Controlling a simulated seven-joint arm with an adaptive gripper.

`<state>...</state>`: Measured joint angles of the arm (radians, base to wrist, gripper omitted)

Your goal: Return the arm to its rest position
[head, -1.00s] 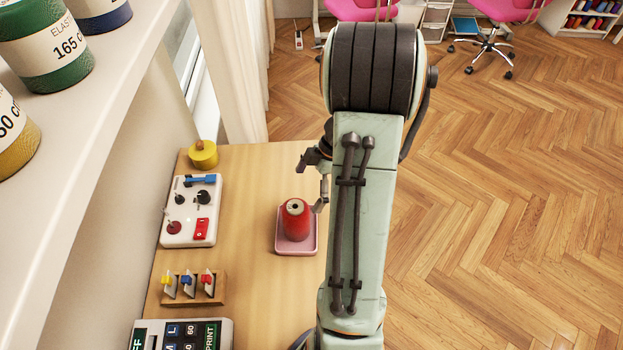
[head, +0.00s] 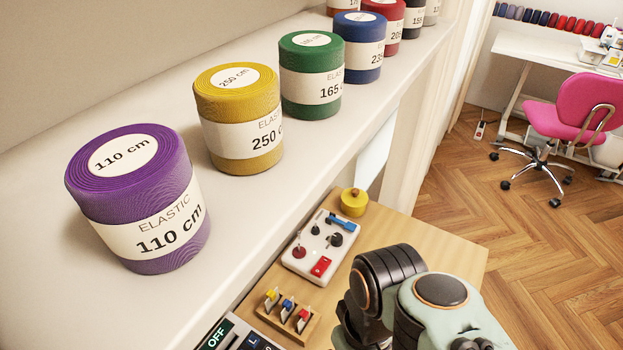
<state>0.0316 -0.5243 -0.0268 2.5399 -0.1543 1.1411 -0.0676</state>
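My arm (head: 420,300) shows in the head view at the lower right, folded low over the wooden table (head: 455,250). Its pale green and black links fill the front right part of the table. My gripper is not in view, so its fingers and anything in them cannot be seen.
A white control panel (head: 318,247), a yellow round object (head: 354,202) and a small wooden holder with coloured tabs (head: 288,317) stand left of my arm. A shelf (head: 330,160) with several elastic rolls, including a purple roll (head: 138,198), runs along the left. Open floor (head: 440,195) lies beyond the table.

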